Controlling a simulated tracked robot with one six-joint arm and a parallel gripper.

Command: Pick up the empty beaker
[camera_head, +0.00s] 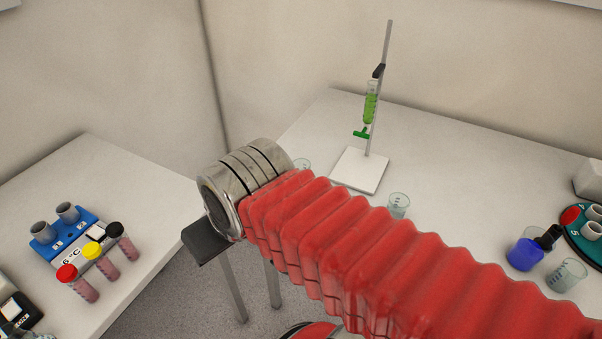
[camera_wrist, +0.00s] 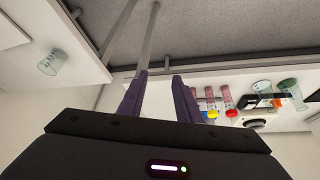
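My gripper (camera_wrist: 159,77) is open and empty, its two dark purple fingers apart over the gap between the tables. In the head view only a dark part of it shows below the metal wrist. Clear beakers stand on the right-hand table: one (camera_head: 398,205) beside the stand's base, partly behind my arm, one (camera_head: 302,165) just past my wrist, and one (camera_head: 570,274) at the right. The first two look empty; I cannot tell for the third. A clear beaker (camera_wrist: 52,62) also shows at the left of the wrist view, away from the fingers.
A burette stand (camera_head: 361,169) with green liquid rises from the right-hand table. A blue-filled beaker (camera_head: 525,254) and a teal round rack (camera_head: 574,232) stand at the right. The left table holds a blue rack (camera_head: 65,238) and capped tubes (camera_head: 104,262).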

